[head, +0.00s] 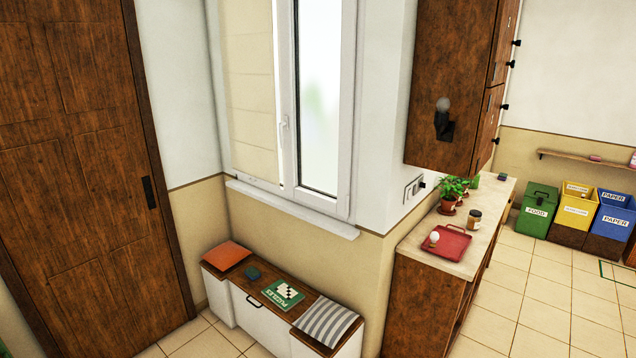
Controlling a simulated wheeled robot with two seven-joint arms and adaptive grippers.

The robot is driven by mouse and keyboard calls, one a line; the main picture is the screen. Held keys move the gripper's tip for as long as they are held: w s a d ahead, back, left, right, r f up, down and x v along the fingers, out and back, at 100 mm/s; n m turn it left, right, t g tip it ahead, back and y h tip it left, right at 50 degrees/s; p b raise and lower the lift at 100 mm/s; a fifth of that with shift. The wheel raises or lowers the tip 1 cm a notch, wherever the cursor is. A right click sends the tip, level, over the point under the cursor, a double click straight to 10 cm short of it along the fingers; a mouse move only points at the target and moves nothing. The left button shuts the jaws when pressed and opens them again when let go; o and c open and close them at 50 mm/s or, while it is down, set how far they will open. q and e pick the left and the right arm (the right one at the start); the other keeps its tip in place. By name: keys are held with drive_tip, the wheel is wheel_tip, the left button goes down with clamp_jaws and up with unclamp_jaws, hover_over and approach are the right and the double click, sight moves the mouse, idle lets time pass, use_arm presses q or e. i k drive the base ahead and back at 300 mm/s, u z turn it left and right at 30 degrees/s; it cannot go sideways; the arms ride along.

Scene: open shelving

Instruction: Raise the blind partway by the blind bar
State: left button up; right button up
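A beige panel with faint horizontal lines, which looks like the lowered blind (249,95), covers the left part of the window. It reaches down close to the white sill (290,208). I cannot clearly make out a separate blind bar at its lower edge. The right window pane (320,95) is uncovered and bright. A white window handle (284,136) sits on the frame between the two parts. Neither of my grippers shows in the head view.
Below the window stands a low bench (235,290) with an orange cushion (226,256), a green puzzle box (283,293) and a striped cushion (326,321). A brown door (75,150) is left. A counter (408,243) and wall cabinet (455,70) are right.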

sight(257, 164)
drive_tip(key=i, duration=1.2)
drive_tip(key=u, duration=1.8)
drive_tip(key=i, duration=1.7)
drive_tip(key=z, duration=0.65)
